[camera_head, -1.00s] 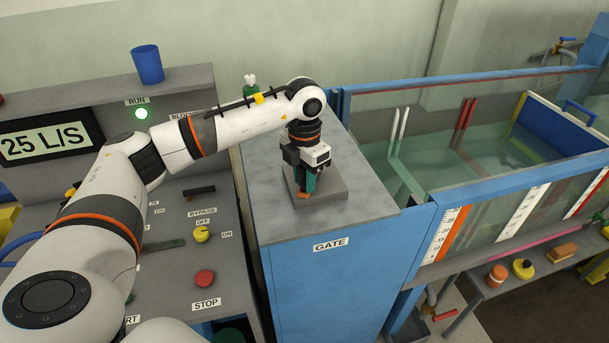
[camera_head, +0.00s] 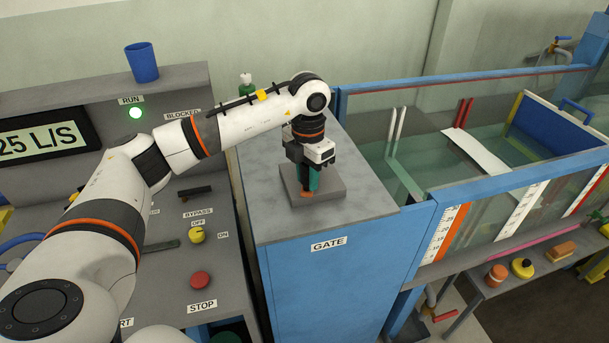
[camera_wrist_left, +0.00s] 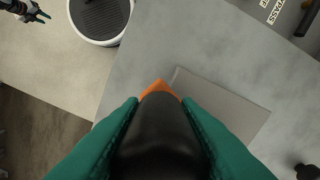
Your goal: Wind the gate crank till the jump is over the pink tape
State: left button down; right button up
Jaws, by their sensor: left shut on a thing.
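My left gripper (camera_head: 312,180) is over the grey block on top of the blue GATE cabinet. It is shut on the black handle (camera_wrist_left: 160,135) of the gate crank, between teal fingers; the crank's orange arm (camera_head: 307,194) shows just below. The fingers hide most of the crank. The pink tape (camera_head: 530,237) runs along the lower front rail of the flume. My right gripper (camera_wrist_left: 35,15) shows small in the left wrist view, its fingertips apart, empty.
The control panel at left has a red STOP button (camera_head: 201,280), a yellow BYPASS knob (camera_head: 197,236) and a lit green RUN lamp (camera_head: 136,113). Bottles and a sponge (camera_head: 561,250) stand below the flume.

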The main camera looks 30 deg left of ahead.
pick_arm(q)
jog(key=c, duration=1.3)
grip_release()
jog(key=shift+d, duration=0.15)
jog(key=shift+o, duration=1)
jog(key=shift+w, duration=0.1)
notch_tip(320, 180, up, 6)
jog(key=b, duration=0.2)
jog(key=shift+r+b, duration=0.25)
jog(key=shift+b, duration=0.15)
notch_tip(320, 180, up, 4)
jog(key=shift+r, duration=0.8)
